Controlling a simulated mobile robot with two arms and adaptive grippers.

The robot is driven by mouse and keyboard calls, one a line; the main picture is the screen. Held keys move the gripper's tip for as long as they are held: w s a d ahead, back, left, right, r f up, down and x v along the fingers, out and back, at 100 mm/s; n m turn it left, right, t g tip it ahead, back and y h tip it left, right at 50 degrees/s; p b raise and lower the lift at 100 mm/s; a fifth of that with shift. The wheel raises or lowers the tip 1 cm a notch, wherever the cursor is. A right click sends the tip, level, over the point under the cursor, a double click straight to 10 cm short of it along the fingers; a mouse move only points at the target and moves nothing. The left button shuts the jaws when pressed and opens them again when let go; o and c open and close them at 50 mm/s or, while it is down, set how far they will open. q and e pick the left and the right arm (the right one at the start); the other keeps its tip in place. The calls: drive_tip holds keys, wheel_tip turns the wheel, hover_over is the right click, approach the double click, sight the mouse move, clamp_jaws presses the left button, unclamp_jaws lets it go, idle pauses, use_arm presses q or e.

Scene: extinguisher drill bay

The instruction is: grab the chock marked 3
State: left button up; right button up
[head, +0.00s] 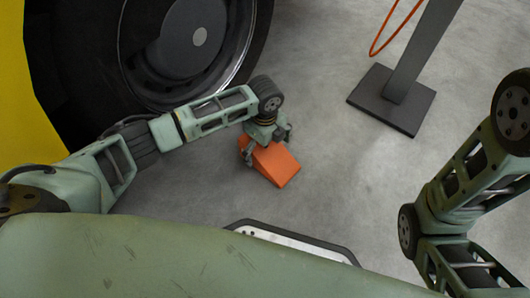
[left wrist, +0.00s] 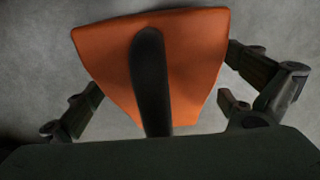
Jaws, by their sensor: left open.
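An orange wedge-shaped chock (head: 275,164) lies on the grey floor in the head view, in front of the big wheel. I see no number on it. My left gripper (head: 268,146) is above its far end, with fingers spread around it. In the left wrist view the chock (left wrist: 190,75) fills the middle, and the open left gripper (left wrist: 160,92) has fingers on both sides of it, with gaps visible. A dark bar crosses in front of the chock; I cannot tell whether it touches. My right arm shows at the right, but its gripper is out of view.
A large black wheel (head: 258,55) on a yellow vehicle (head: 15,90) stands at the upper left, close behind my left arm. A grey post on a dark square base (head: 370,95) stands at the upper right with an orange loop (head: 378,46). The floor between is clear.

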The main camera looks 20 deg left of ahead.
use_arm(q)
drive_tip(key=shift+c, duration=0.4)
drive_tip(key=c, duration=1.9)
